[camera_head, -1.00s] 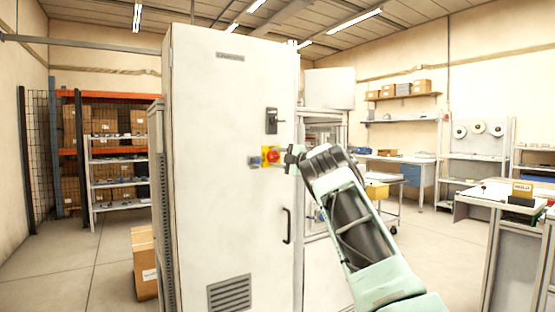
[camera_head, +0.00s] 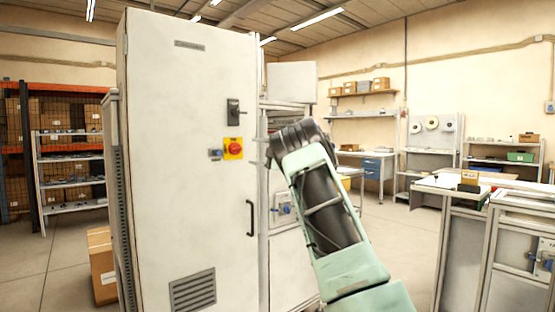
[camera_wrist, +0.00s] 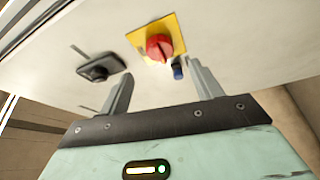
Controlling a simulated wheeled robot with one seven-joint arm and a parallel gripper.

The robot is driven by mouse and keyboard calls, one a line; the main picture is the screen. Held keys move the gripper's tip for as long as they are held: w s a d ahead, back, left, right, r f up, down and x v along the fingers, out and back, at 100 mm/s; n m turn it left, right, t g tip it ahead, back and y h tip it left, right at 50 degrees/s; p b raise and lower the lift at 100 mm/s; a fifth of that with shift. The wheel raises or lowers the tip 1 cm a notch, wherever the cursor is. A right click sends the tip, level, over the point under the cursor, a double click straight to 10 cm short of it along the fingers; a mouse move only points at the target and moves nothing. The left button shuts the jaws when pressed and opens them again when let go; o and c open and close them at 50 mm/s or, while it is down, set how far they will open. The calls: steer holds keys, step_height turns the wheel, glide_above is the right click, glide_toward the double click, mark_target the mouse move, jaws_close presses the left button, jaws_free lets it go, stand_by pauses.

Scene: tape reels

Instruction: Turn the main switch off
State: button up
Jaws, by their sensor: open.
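The main switch is a red rotary knob (camera_head: 234,149) on a square yellow plate, on the white cabinet door below a black latch handle. In the wrist view the red knob (camera_wrist: 158,47) lies beyond the fingertips, between their lines. I cannot tell the knob's setting. My gripper (camera_wrist: 160,76) is open, with nothing between its fingers and a gap to the knob. In the head view my gripper (camera_head: 264,152) is to the right of the switch, near the door's right edge, partly hidden by my own wrist.
The white cabinet (camera_head: 190,220) stands in front of me. The black latch handle (camera_head: 233,112), a pull handle (camera_head: 251,218) and a small blue button (camera_head: 216,154) are on its door. A cardboard box (camera_head: 102,265) stands at left. Benches (camera_head: 470,188) are at right, with open floor between.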

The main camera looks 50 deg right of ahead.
steer(key=s+d+b, duration=0.1)
steer(key=s, duration=0.8)
steer(key=shift+d+f, duration=0.15)
steer(key=shift+f, duration=0.2)
